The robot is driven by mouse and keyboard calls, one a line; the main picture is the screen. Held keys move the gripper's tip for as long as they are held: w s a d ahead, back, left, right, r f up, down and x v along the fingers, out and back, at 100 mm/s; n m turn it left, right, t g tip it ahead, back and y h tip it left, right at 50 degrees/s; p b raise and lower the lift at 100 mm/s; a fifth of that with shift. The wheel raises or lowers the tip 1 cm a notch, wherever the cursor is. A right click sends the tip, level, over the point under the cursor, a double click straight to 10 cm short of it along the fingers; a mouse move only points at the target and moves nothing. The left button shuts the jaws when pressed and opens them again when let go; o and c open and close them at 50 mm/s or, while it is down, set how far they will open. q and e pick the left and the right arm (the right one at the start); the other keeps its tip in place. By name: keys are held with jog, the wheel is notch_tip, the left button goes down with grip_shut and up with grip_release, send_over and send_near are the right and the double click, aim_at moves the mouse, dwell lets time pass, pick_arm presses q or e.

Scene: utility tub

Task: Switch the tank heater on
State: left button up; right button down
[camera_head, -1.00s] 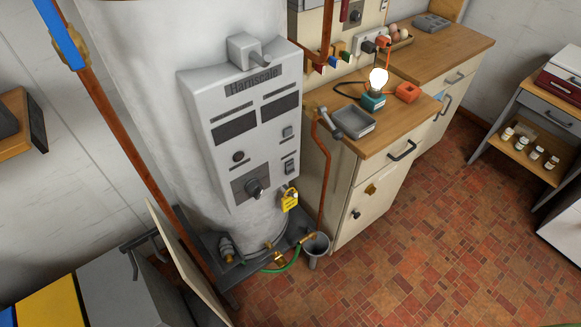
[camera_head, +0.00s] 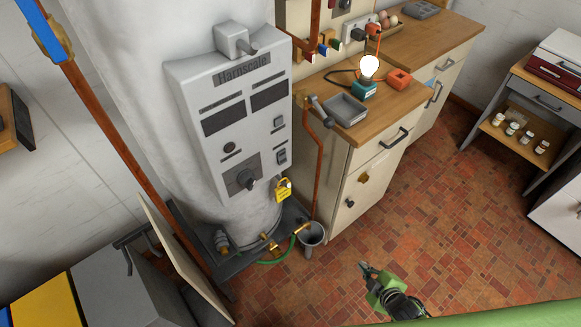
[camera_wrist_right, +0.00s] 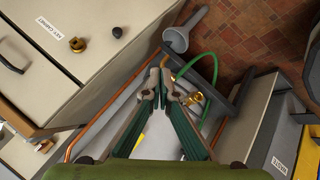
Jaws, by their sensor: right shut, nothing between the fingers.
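The tank heater (camera_head: 215,130) is a tall white cylinder with a grey control panel (camera_head: 232,115) lettered "Harnscale". My left gripper is not in view.
A wooden-topped cabinet (camera_head: 362,145) stands right of the heater, with a lit bulb (camera_head: 369,67) and grey tray (camera_head: 345,110) on it. A grey funnel (camera_head: 311,234), green hose (camera_head: 272,262) and copper pipe (camera_head: 317,170) are near the heater's foot. Floor in front is clear.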

aim_at(284, 162)
jog(key=w+a+r+n+t+y, duration=0.2)
jog(key=w+a+r+n, duration=0.15)
jog(key=r, duration=0.45)
jog(key=w+a+r+n+t+y, duration=0.1)
jog(key=w+a+r+n, duration=0.25)
jog(key=r, duration=0.55)
jog(key=a+r+n+t+y, duration=0.1)
jog(key=a+r+n+y, duration=0.4)
jog(key=r, duration=0.9)
jog(key=shift+a+r+n, duration=0.2)
jog(key=shift+a+n, duration=0.3)
jog(key=shift+a, duration=0.65)
jog(key=p+x, duration=0.3)
jog(key=x, duration=1.1)
jog(key=shift+d+r, duration=0.1)
jog(key=shift+w, duration=0.1)
